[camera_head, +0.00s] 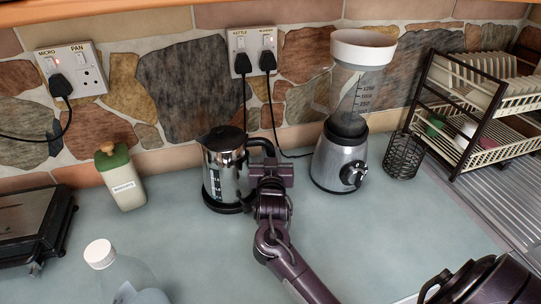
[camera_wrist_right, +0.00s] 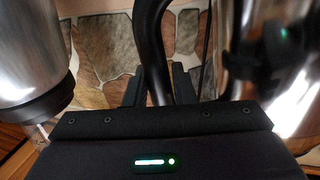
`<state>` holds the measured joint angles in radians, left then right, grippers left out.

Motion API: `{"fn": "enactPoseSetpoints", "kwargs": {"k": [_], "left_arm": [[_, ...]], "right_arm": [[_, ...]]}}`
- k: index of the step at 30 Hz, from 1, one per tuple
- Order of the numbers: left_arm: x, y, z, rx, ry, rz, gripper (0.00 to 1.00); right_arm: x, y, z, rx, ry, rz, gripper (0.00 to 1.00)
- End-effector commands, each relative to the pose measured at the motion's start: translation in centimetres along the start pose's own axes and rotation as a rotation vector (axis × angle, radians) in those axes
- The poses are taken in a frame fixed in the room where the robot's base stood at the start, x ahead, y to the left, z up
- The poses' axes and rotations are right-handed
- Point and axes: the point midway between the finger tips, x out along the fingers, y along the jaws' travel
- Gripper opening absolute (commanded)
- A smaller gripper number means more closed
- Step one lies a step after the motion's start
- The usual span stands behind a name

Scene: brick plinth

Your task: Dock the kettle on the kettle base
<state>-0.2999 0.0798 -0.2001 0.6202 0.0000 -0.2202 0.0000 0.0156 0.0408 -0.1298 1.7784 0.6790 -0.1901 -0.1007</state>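The shiny metal kettle (camera_head: 222,165) with a black lid stands upright toward the back of the counter, below the sockets. A black disc, seemingly the kettle base (camera_head: 229,208), shows under it; I cannot tell whether the kettle is fully seated. My right gripper (camera_head: 262,172) is at the kettle's right side, on its black handle. In the right wrist view, the handle (camera_wrist_right: 156,60) passes between the two fingers (camera_wrist_right: 157,90), which look close against it. The kettle's mirror-like body (camera_wrist_right: 290,90) fills the right side there. My left gripper does not show clearly.
A blender (camera_head: 340,155) stands right of the kettle, near a wire basket (camera_head: 403,156) and dish rack (camera_head: 462,148). A green-topped container (camera_head: 121,178) and dark appliance (camera_head: 30,232) are at left. A white-capped bottle (camera_head: 100,254) is in front. Cords hang from the socket (camera_head: 253,50).

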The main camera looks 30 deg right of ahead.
Motion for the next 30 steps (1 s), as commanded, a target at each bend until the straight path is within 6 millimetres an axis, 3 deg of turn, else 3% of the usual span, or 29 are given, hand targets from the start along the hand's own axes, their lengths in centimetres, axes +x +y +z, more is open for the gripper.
{"fn": "enactPoseSetpoints", "kwargs": {"k": [11, 30], "left_arm": [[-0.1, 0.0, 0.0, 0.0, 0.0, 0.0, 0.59], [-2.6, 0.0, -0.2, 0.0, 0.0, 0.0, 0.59]], "right_arm": [[-0.3, 0.0, 0.6, -0.011, -0.014, -0.001, 0.31], [-5.3, 0.0, 0.2, -0.007, -0.01, -0.002, 0.31]]}}
